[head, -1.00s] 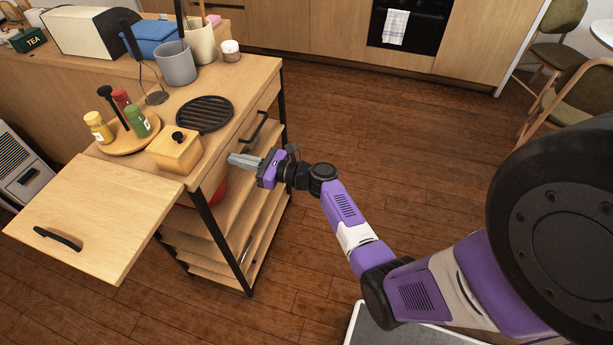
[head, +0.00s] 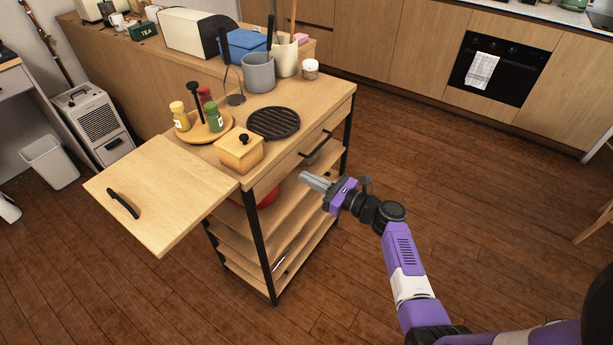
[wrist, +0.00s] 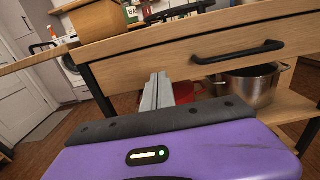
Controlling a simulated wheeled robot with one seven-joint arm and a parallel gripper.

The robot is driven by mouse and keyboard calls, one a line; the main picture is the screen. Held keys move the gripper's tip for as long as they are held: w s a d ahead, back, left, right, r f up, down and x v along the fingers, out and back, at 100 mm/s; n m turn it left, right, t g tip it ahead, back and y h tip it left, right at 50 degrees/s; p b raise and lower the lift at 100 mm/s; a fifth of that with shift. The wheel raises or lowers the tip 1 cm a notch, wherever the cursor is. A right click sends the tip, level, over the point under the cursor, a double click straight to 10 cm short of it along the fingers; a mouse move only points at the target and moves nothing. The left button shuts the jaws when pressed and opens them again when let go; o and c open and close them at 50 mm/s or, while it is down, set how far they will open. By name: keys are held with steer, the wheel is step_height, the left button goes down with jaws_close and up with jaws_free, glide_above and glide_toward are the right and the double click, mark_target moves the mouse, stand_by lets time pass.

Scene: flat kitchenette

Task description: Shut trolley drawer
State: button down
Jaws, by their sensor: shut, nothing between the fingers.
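The wooden trolley (head: 320,98) stands left of my arm in the head view, with a black frame and open shelves. Its drawer front (head: 285,170) is on the long side facing my gripper, with a black bar handle (head: 315,145). In the wrist view the drawer front (wrist: 190,50) and handle (wrist: 238,52) are close ahead. The front looks near flush with the trolley; I cannot tell any small gap. My gripper (head: 306,180) is shut and empty, just in front of and below the handle, apparently not touching it. Its fingers (wrist: 157,92) point at the trolley.
A wooden leaf (head: 160,190) with a black handle juts out level from the trolley's near-left end. The top carries a wooden box (head: 240,150), a black grill plate (head: 273,123), spice jars and utensil pots. A steel pot (wrist: 250,85) sits below the drawer.

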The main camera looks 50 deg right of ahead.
steer(key=s, duration=0.8)
steer(key=shift+s+d, duration=0.35)
steer(key=shift+f, duration=0.1)
